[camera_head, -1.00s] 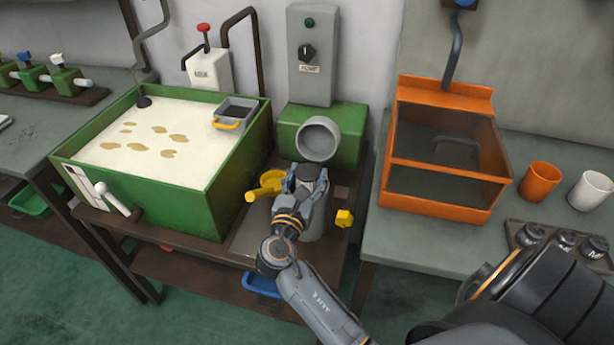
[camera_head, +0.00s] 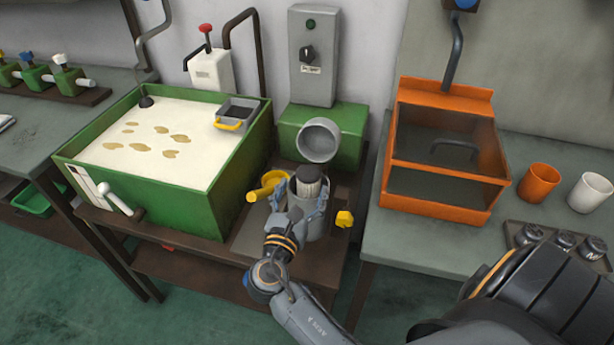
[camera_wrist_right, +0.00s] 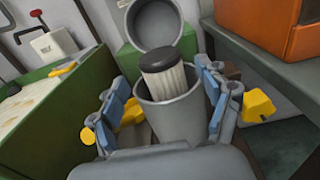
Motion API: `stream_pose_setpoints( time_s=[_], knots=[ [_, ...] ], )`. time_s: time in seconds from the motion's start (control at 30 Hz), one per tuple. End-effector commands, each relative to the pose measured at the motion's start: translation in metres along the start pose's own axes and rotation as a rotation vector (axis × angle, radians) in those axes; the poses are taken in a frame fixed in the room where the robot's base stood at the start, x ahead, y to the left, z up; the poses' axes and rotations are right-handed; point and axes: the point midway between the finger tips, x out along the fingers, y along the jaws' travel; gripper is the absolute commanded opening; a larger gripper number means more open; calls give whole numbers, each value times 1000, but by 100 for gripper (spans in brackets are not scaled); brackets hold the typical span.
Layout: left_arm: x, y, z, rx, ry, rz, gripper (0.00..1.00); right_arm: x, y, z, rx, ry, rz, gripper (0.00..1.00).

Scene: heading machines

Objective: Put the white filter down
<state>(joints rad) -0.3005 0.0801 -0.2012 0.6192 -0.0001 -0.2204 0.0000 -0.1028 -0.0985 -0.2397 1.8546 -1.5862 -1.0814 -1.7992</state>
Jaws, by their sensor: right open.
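The white filter (camera_head: 309,184) has a dark cap and pleated pale sides. It sits inside the open grey canister (camera_head: 312,222), with its upper part above the rim. It also shows in the right wrist view (camera_wrist_right: 166,80), tilted slightly, in the canister mouth (camera_wrist_right: 176,118). My right gripper (camera_head: 297,193) is open, its fingers spread on either side of the canister and apart from the filter. In the right wrist view the open fingers (camera_wrist_right: 166,95) frame the canister. The filter's lower end is hidden inside the canister. My left gripper does not show.
A round grey lid (camera_head: 318,140) stands open behind the canister. A yellow handle (camera_head: 268,187) is on its left, a yellow knob (camera_head: 344,218) on its right. A green tank (camera_head: 190,205) stands left. An orange bin (camera_head: 440,207) and cups stand on the right table.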

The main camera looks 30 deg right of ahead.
Motion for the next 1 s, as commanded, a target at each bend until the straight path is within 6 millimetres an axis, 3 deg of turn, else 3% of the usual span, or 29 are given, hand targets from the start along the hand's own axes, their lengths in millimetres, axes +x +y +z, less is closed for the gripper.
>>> stream_pose_setpoints(
  time_s=[0.2, 0.4, 1.0],
  knots=[
    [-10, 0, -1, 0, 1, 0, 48, -46, 0, 1, 2, 3, 0, 77],
    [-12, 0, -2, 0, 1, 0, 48, -69, 0, 1, 2, 1, 0, 77],
    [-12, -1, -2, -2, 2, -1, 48, -73, 0, 0, 5, 1, -1, 77]
  ],
)
